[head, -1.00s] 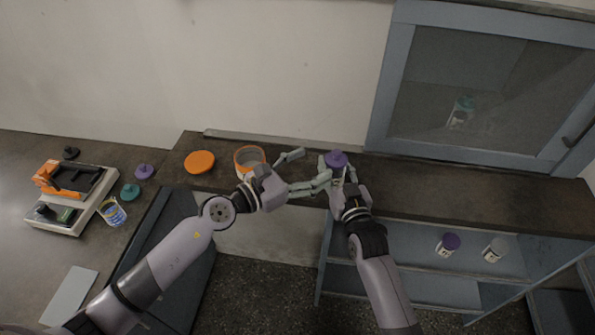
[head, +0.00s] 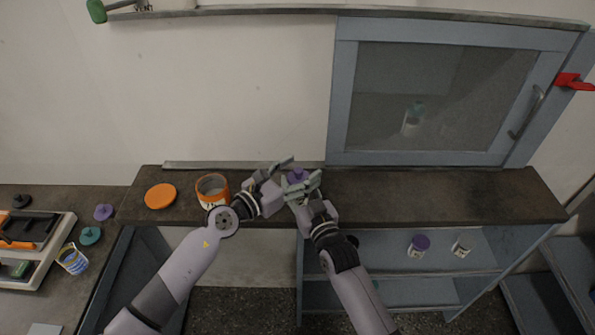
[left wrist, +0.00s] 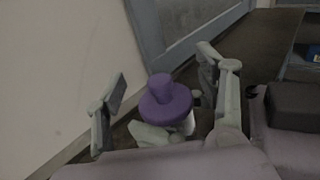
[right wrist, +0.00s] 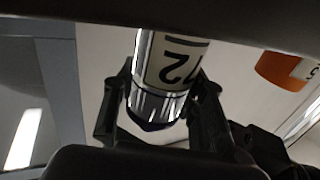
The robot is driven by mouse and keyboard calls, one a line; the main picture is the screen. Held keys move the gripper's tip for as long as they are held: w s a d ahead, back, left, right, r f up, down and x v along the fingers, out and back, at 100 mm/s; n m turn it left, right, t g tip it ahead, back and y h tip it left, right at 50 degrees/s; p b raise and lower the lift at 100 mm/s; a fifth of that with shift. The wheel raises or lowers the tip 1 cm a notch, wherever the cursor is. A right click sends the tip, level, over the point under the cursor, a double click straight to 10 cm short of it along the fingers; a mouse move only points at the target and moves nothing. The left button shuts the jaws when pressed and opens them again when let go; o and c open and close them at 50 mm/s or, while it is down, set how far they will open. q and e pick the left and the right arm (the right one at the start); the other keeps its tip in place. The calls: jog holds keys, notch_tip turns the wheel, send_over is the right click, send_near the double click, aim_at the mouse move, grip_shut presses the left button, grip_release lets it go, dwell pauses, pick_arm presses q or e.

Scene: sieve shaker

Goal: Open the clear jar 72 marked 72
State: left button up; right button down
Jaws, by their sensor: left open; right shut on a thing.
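The clear jar 72 (right wrist: 165,98) has a white label reading 72 and stands between the fingers of my right gripper (right wrist: 160,85), which is shut on it. In the head view my left gripper (head: 290,172) overlaps the right one, hiding most of the jar body.
An open orange-rimmed jar (head: 212,188) and an orange lid (head: 160,196) sit left on the counter (head: 430,195). A glass-fronted cabinet (head: 440,95) stands behind right. Another purple-lidded jar (head: 418,246) is on the shelf below. The counter's right part is clear.

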pick_arm(q)
jog(key=c, duration=0.8)
jog(key=shift+w+a, duration=0.15)
jog(key=shift+a, duration=0.1)
grip_shut()
pick_arm(e)
jog(key=shift+d, duration=0.1)
pick_arm(q)
jog(key=shift+d, duration=0.15)
jog(key=shift+r, duration=0.5)
jog(key=shift+s+d+r, duration=0.25)
jog(key=shift+r, duration=0.35)
jog(key=shift+r, duration=0.1)
